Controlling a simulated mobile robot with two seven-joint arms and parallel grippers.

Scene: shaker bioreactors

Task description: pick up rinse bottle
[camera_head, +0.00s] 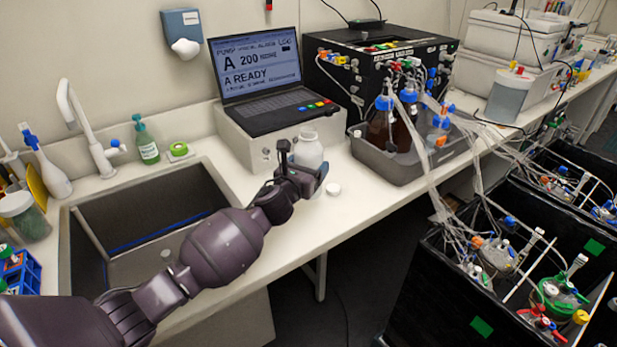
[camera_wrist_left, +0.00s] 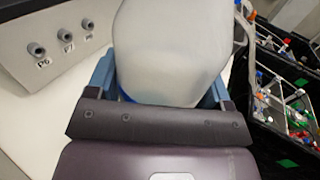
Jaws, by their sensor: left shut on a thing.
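The rinse bottle (camera_head: 309,150) is a white, rounded bottle standing upright at the counter's front, before the laptop box. It fills the top middle of the left wrist view (camera_wrist_left: 172,50). My left gripper (camera_head: 308,172) is shut on it, with a finger on each side of the bottle. The bottle's lower part is hidden by the gripper in the head view, so I cannot tell whether it touches the counter. My right gripper is not in view.
A small white cap (camera_head: 333,189) lies on the counter right of the gripper. A laptop (camera_head: 262,78) sits on a white box with ports behind. A grey tray (camera_head: 402,170) with tubed bottles stands to the right. A sink (camera_head: 150,215) lies left.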

